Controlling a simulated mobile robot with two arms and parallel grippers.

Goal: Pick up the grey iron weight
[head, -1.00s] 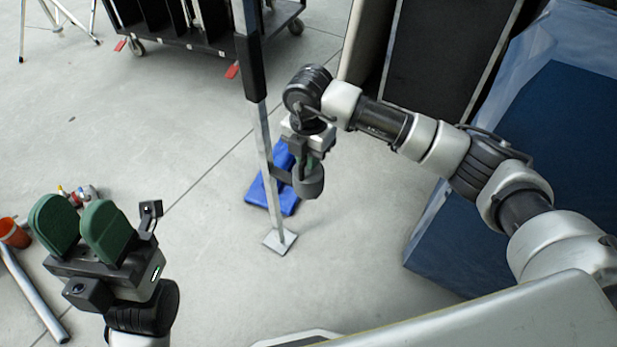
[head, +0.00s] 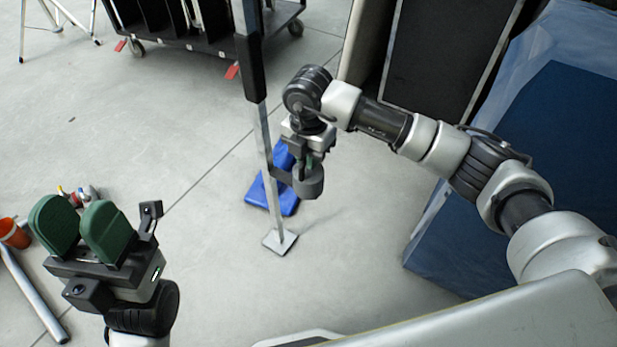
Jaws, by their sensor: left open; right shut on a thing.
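The grey iron weight (head: 309,183) is a small dark grey cylinder. It hangs below my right gripper (head: 305,160), which is shut on it and points down. The weight is in the air in front of the blue bag and just right of a thin upright metal post. The gripper hides the top of the weight, and its fingertips are hard to make out. My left gripper (head: 82,222) is at the lower left, with its two green finger pads apart and nothing between them.
The metal post (head: 268,165) stands on a square foot plate close to my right gripper. A blue bag (head: 268,190) lies behind it. A black cart (head: 200,25) is at the back, blue-covered blocks (head: 540,140) at the right. An orange cup (head: 15,235) and a pipe (head: 32,295) lie far left.

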